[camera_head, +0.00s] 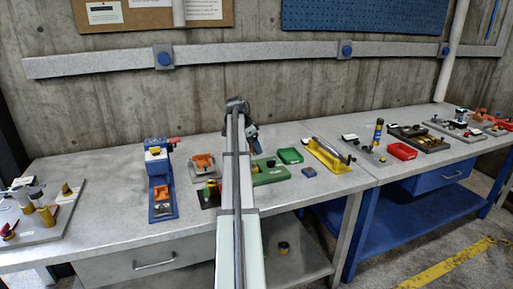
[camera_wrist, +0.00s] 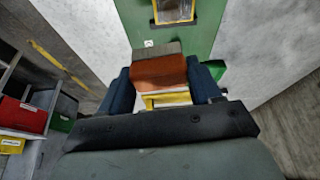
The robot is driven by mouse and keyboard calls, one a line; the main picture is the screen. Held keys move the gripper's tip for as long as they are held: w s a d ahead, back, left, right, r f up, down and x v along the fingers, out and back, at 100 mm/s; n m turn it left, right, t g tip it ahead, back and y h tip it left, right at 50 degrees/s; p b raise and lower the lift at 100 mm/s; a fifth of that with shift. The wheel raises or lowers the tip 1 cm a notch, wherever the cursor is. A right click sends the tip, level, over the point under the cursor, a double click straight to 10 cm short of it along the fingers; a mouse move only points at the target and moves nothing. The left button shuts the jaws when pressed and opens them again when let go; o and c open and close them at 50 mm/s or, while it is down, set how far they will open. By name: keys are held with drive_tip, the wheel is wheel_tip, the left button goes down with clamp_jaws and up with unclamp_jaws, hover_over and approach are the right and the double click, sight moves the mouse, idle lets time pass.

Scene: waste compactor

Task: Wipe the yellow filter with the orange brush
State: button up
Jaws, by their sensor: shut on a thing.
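My gripper (camera_wrist: 160,82) has dark blue fingers on both sides of an orange block with a grey-brown top, which I take as the orange brush (camera_wrist: 160,72). The gripper is shut on it. A yellow and white strip shows just below the brush between the fingers; I cannot tell what it belongs to. A yellow-framed piece, likely the yellow filter (camera_wrist: 173,10), is cut off at the top edge of the wrist view, on a green base, beyond the brush. In the head view my gripper (camera_head: 254,138) hangs above the green base (camera_head: 272,174), and my arm hides part of that area.
On the bench stand a green tray (camera_head: 290,156), a yellow tray (camera_head: 328,156) and a small blue block (camera_head: 309,172) to the right. A blue fixture (camera_head: 161,190) and a grey fixture with an orange part (camera_head: 203,166) stand to the left. A red tray (camera_head: 402,151) is farther right.

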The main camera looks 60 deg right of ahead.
drive_tip(key=shift+f, duration=3.35)
drive_tip(key=shift+a+f, duration=0.1)
drive_tip(key=shift+f, duration=0.55)
drive_tip(key=shift+w+d, duration=0.85)
drive_tip(key=shift+d, duration=0.1)
drive_tip(key=shift+c, duration=0.4)
drive_tip(key=shift+w+d, duration=1.3)
drive_tip(key=s+a, duration=0.4)
drive_tip(key=shift+s+a+f, duration=0.1)
drive_tip(key=shift+s+a, duration=0.15)
drive_tip(key=shift+a, duration=0.05)
drive_tip(key=shift+w+a, duration=0.2)
drive_tip(key=shift+w, duration=0.1)
drive_tip(key=shift+w+d, duration=2.2)
drive_tip(key=shift+w, duration=0.05)
drive_tip(key=shift+s+a, duration=2.2)
drive_tip(key=shift+a, duration=0.05)
wheel_tip(320, 180, up, 2)
drive_tip(key=shift+d+r, duration=0.15)
drive_tip(key=shift+r, duration=3)
drive_tip(key=shift+w+a, duration=0.1)
drive_tip(key=shift+a, duration=0.1)
